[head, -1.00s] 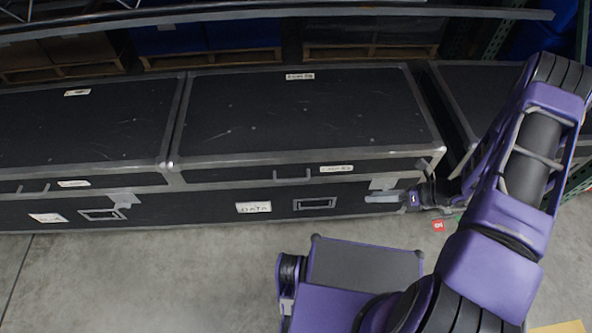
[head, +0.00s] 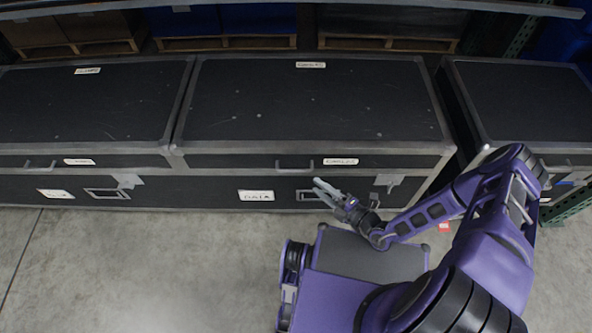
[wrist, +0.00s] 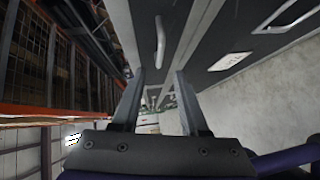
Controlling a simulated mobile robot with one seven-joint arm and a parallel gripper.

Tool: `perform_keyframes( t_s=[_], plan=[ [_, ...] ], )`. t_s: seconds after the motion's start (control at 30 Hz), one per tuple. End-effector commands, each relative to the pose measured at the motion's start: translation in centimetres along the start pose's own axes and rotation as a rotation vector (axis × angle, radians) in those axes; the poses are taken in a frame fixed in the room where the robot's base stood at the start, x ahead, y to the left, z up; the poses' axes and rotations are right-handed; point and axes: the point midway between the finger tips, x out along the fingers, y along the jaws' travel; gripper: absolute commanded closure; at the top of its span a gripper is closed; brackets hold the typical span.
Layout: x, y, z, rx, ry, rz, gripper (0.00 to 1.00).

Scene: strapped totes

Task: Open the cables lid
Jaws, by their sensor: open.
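The cables lid (head: 315,105) is the wide dark top of the middle case, with grey metal edges and a white label (head: 341,161) on its front face. It lies flat and closed on the case. A pull handle (head: 295,167) sits on the lid's front; a bar handle also shows ahead of my fingers in the wrist view (wrist: 160,40). A grey latch (head: 389,181) is at the front right; whether it is fastened I cannot tell. My gripper (head: 318,188) is open and empty, pointing left before the case front, just below and right of the pull handle. Its two fingers show apart in the wrist view (wrist: 158,78).
The case body (head: 225,192) carries a DATA label (head: 256,195) and a recessed handle (head: 312,195). Similar cases stand at left (head: 90,110) and right (head: 520,100). A shelf beam (head: 330,8) crosses above the back. The floor (head: 160,270) at left front is clear.

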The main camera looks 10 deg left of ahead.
Motion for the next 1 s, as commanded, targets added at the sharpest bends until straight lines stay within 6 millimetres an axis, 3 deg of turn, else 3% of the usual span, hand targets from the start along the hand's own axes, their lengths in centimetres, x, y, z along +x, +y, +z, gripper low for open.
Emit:
perform_keyframes(
  t_s=[0.3, 0.5, 0.93, 1.0],
  plan=[
    [7.0, -0.1, -0.1, -0.004, 0.003, 0.0, 0.56],
    [9.8, -0.1, 0.0, -0.004, 0.002, 0.0, 0.56],
    [10.8, 0.0, 0.0, -0.003, 0.0, 0.0, 0.56],
    [10.8, 0.0, 0.0, -0.003, 0.0, 0.0, 0.67]
  ],
)
